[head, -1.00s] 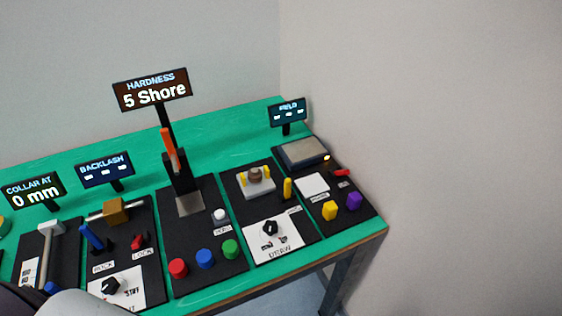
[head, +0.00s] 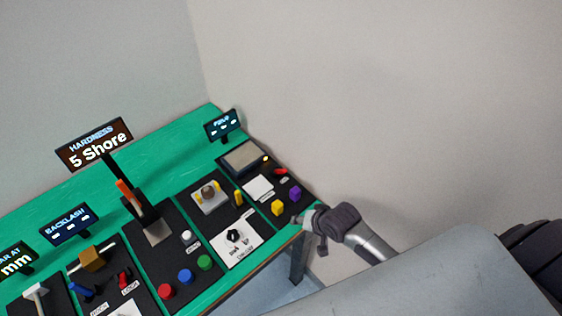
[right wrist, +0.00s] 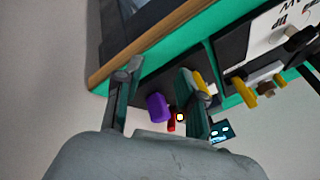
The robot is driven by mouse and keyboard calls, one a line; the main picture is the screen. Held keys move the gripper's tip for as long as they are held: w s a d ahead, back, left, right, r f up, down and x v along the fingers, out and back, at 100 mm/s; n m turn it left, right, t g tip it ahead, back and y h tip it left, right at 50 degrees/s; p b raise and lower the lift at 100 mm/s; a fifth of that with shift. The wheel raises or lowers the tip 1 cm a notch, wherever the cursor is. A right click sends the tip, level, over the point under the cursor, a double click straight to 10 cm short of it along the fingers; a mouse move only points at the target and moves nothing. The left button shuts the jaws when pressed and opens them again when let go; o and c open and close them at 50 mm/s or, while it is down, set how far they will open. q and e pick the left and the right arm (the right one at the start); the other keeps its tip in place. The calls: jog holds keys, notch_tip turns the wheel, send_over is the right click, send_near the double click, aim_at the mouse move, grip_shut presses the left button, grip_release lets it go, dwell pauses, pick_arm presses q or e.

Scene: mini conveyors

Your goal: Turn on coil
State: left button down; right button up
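The far-right black panel holds a red switch (head: 281,171) beside a small label too small to read, with a lit orange lamp (head: 266,158) behind it. The field display (head: 222,125) stands at the back and shows dashes. A yellow block (head: 277,208) and a purple block (head: 295,193) sit at the panel's front. My right gripper (head: 299,219) is at the table's front right corner, just short of the blocks. In the right wrist view its fingers (right wrist: 160,70) are spread and empty, with the purple block (right wrist: 157,107) and red switch (right wrist: 171,124) between them. My left gripper is out of view.
The green table (head: 190,130) carries several other panels to the left, with knobs, coloured buttons and displays. The nearest has a dial (head: 234,236) and a yellow lever (head: 238,198). A bare wall rises close on the right.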

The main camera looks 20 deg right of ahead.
aim_at(284, 173)
jog(key=w+d+r+m+t+y+p, duration=0.15)
jog(key=w+d+r+m, duration=0.25)
jog(key=w+r+m, duration=0.45)
jog(key=shift+n+t+h, duration=0.25)
jog(key=shift+n+t, duration=0.2)
jog(key=b+x, duration=0.2)
jog(key=x, duration=0.2)
jog(key=w+r+b+x, duration=0.1)
jog(key=b+x, duration=0.1)
jog(key=x, duration=0.2)
jog(key=b+x, duration=0.2)
jog(key=x, duration=0.2)
jog(key=shift+w+a, duration=0.15)
jog(key=shift+w, duration=0.3)
jog(key=shift+w+a+f+b, duration=0.2)
jog(key=shift+w+f+b, duration=0.25)
jog(key=shift+b, duration=0.6)
jog(key=shift+r, duration=0.15)
grip_shut()
